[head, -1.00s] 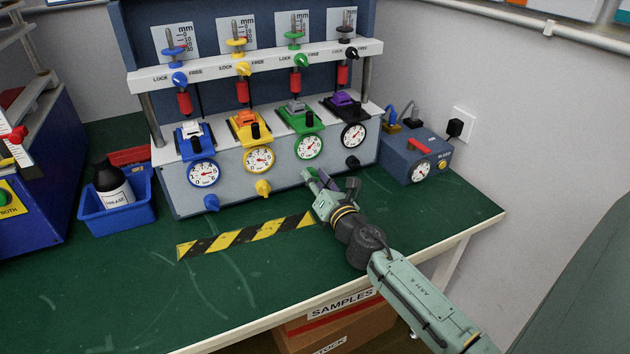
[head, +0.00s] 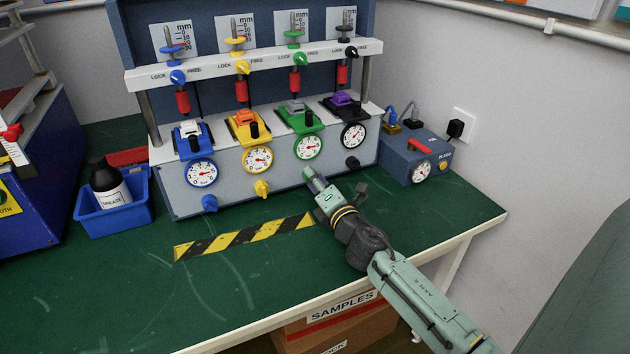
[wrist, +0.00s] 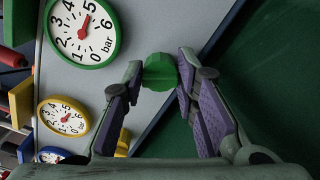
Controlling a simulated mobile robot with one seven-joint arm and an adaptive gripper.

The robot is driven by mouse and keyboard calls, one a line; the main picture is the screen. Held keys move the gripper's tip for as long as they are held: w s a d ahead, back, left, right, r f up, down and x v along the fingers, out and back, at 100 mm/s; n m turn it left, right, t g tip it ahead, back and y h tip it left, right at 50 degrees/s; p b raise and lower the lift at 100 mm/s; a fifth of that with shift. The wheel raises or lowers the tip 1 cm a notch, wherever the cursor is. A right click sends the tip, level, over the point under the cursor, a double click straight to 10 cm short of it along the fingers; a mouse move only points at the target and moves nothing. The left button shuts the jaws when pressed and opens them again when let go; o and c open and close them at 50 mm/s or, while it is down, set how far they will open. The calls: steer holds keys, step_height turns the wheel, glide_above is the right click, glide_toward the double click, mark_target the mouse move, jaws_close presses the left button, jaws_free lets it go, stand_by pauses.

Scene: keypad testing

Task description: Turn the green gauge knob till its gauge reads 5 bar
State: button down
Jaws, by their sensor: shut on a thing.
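The green gauge knob (wrist: 160,72) is between the fingertips of my gripper (wrist: 161,76) in the wrist view, and the gripper is shut on it. In the head view my gripper (head: 310,176) reaches the panel's lower front, and the knob is mostly hidden there. The green-rimmed gauge (wrist: 70,52) is at upper left in the wrist view, its red needle pointing close to the 5 on the bar scale. The same green gauge (head: 308,147) is above the gripper in the head view.
The yellow gauge (head: 257,160) with its yellow knob (head: 262,188) is to the left, and the blue knob (head: 210,203) is farther left. A black knob (head: 352,163) is close on the right. The green table is clear in front, around a striped tape (head: 240,238).

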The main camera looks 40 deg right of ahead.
steer(key=shift+r, duration=0.15)
steer(key=c, duration=1.2)
jaws_free()
steer(key=shift+c, duration=0.2)
